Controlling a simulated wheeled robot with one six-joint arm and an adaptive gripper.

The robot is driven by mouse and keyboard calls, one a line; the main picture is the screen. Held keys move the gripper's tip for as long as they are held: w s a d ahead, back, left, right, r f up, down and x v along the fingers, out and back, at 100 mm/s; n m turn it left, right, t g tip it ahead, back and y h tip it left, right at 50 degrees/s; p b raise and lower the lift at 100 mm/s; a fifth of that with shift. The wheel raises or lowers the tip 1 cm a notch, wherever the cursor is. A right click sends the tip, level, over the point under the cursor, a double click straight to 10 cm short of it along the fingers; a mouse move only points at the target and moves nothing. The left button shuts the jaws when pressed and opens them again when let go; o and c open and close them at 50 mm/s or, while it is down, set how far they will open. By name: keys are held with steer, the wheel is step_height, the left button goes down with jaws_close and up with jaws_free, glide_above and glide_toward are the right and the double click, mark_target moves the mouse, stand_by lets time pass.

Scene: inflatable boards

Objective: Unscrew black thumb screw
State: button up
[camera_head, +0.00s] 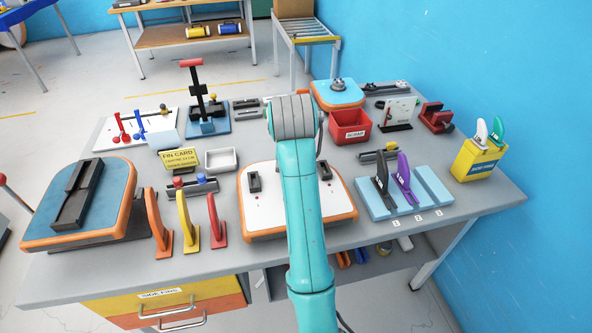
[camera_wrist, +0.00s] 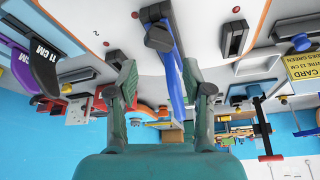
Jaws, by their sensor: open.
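In the wrist view, a black thumb screw (camera_wrist: 158,38) sits at the dark fin box (camera_wrist: 154,13) in the middle of the white board (camera_wrist: 112,22). A blue fin (camera_wrist: 174,72) stands out of that box, beside the screw. My gripper (camera_wrist: 160,76) is open, its two green fingers spread on either side of the fin. The thumb screw is beyond the fingertips, roughly between them; no contact with it shows. In the head view, my arm covers the gripper, the screw and the middle of the orange-edged board (camera_head: 262,215).
Side fin boxes (camera_head: 254,182) flank the middle one. To the right is a blue rack (camera_head: 433,184) with black and purple fins. On the left stand orange, yellow and red fins (camera_head: 217,222). A white tray (camera_head: 221,160) and red scrap bin (camera_head: 350,127) stand behind.

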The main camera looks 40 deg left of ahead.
steer(key=m, duration=0.2)
steer(key=shift+a+m+t+h, duration=0.15)
steer(key=shift+m+t+h, duration=0.25)
steer(key=shift+m+h, duration=0.3)
steer(key=shift+m, duration=0.4)
steer(key=o, duration=0.6)
steer(key=shift+c, duration=0.2)
